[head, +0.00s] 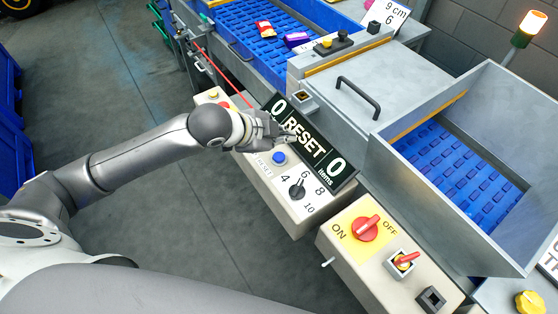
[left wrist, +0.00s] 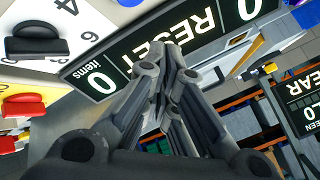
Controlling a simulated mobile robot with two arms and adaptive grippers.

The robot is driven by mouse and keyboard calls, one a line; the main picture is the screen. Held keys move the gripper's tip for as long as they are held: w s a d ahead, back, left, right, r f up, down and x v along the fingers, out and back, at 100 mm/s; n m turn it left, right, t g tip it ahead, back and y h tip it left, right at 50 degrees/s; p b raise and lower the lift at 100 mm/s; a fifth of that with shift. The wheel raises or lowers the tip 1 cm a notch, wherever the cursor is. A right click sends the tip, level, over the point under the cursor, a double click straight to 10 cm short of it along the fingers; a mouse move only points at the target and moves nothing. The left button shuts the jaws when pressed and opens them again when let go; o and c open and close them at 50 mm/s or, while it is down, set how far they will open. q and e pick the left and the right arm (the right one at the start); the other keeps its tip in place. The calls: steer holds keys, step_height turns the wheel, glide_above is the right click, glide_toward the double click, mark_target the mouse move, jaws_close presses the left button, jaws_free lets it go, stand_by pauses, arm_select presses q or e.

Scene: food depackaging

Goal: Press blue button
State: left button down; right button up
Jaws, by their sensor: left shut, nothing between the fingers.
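The blue button (head: 279,158) sits on the top of a beige control box, beside a "RESET" label and above a black selector knob (head: 297,188). My left gripper (head: 288,137) is shut and empty. In the head view it is just above and to the right of the button, in front of the black RESET display (head: 312,145). In the left wrist view the shut fingertips (left wrist: 172,48) point at the display (left wrist: 160,45); whether they touch it I cannot tell. A small blue edge at the top of that view may be the button (left wrist: 130,2). My right gripper is not in view.
A red ON/OFF switch (head: 366,228) and a smaller red switch (head: 405,260) sit on the nearer box. A conveyor (head: 262,45) with packets lies behind. A metal hopper with a blue belt (head: 455,170) stands right. Open floor lies left.

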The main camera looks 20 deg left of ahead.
mark_target(281, 158)
arm_select(q)
steer(key=shift+f+b, duration=0.45)
steer(key=shift+f, duration=0.4)
step_height(281, 158, down, 2)
steer(key=shift+f+b, duration=0.1)
steer(key=shift+b, duration=0.35)
steer(key=shift+f, duration=0.1)
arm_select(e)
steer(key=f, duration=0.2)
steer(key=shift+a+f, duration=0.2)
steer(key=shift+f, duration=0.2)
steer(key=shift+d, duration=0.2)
arm_select(q)
steer(key=shift+f, duration=0.4)
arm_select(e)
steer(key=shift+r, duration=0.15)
